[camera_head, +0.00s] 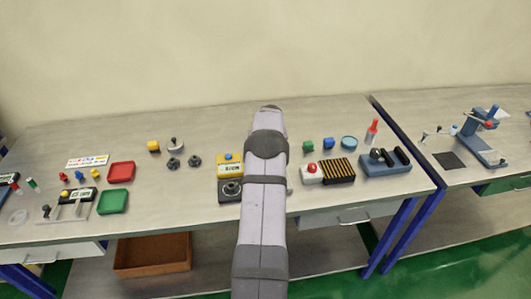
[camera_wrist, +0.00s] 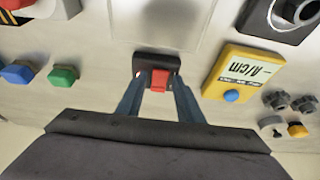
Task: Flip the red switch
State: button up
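The red switch (camera_wrist: 160,80) sits on a small black base (camera_wrist: 152,62) on the grey table, near the middle of the wrist view. My gripper (camera_wrist: 158,84) is open, with one blue-grey finger on each side of the red switch. The fingertips are close to the black base; I cannot tell whether they touch it or the switch. In the head view my arm covers the middle of the table, and the switch and the gripper are hidden behind it.
A yellow meter (camera_head: 230,170) with a blue button and a dark device (camera_head: 230,190) stand left of my arm. A red-button box (camera_head: 312,173) stands to the right, beside a black-and-yellow block (camera_head: 338,171). Blue (camera_wrist: 17,73) and green (camera_wrist: 63,76) blocks lie nearby.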

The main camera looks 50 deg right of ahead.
grip_shut()
jog(key=shift+w+d+r+g+y, duration=0.1)
jog(key=shift+w+d+g+y, duration=0.05)
jog(key=shift+g+y, duration=0.25)
jog(key=shift+o, duration=1.5)
grip_release()
jog(key=shift+r, duration=0.15)
jog(key=b+v, duration=0.2)
jog(key=v, duration=0.5)
jog(key=shift+b, duration=0.35)
